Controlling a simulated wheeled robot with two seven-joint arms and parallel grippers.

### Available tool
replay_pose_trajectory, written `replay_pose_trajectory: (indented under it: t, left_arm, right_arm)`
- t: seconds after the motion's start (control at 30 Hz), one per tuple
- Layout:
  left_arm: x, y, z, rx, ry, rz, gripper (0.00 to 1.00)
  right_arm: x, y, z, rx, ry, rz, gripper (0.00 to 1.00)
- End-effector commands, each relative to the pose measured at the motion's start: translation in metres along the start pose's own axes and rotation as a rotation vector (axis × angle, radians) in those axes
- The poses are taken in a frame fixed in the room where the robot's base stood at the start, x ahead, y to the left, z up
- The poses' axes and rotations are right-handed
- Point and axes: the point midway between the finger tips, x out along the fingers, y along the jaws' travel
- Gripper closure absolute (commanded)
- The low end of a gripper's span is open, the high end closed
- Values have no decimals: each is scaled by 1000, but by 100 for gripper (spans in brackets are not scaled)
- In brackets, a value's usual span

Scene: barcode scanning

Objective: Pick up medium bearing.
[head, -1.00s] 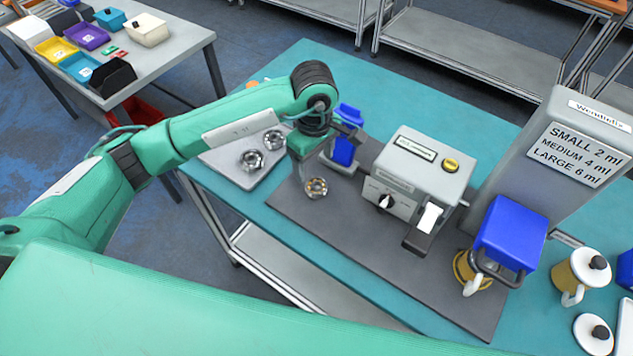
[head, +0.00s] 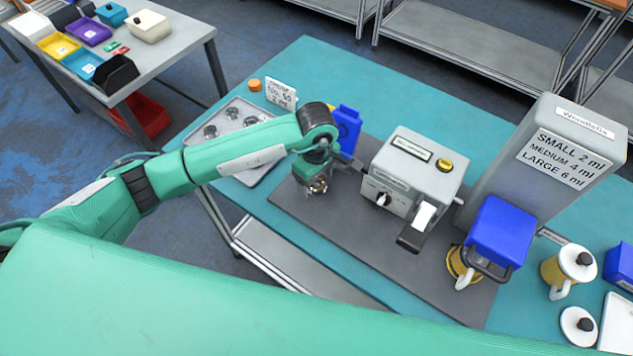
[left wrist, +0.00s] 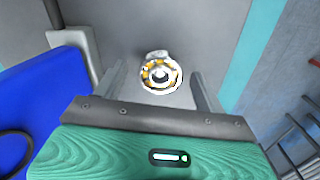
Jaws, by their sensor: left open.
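A bearing with a silver ring and brassy balls (head: 318,187) is at the left end of the dark grey mat (head: 400,270). My left gripper (head: 322,178) is right above it and partly hides it in the head view. In the left wrist view, the bearing (left wrist: 160,75) shows between the two spread fingers of my left gripper (left wrist: 160,90), with gaps on both sides. The gripper is open. Its size class cannot be told. More bearings (head: 210,131) lie on a light tray (head: 258,172) to the left, partly behind my arm. My right gripper is not in view.
A grey machine with a knob (head: 410,175) stands just right of my gripper. A blue object (head: 347,124) is close behind it, and a small sign (head: 281,94) stands behind the tray. A blue-topped dispenser (head: 503,232) and lidded mugs (head: 568,266) are farther right.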

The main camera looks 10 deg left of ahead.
Motion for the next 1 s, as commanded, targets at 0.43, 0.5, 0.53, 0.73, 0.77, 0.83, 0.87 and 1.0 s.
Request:
replay_pose_trajectory:
  t: [0.43, 0.5, 0.53, 0.73, 0.77, 0.83, 0.87, 1.0]
  left_arm:
    - [-1, 0, 0, 0, 0, 1, 81]
    - [-1, 0, 0, 0, 0, 1, 81]
    - [-2, 0, 0, 0, 0, 1, 81]
    - [-13, 2, 0, 1, 0, 5, 81]
    - [-16, 2, 0, 0, 0, 5, 81]
    - [-26, 2, 0, 1, 1, 7, 81]
    - [-31, 1, 0, 3, 2, 7, 81]
    - [-61, 2, -1, 2, 3, 8, 81]
  right_arm:
    - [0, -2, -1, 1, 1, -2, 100]
    - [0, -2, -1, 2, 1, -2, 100]
    - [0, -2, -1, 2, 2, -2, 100]
    - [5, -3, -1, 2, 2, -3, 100]
    - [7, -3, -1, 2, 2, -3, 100]
    - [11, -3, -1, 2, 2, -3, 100]
    - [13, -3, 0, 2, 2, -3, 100]
    - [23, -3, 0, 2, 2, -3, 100]
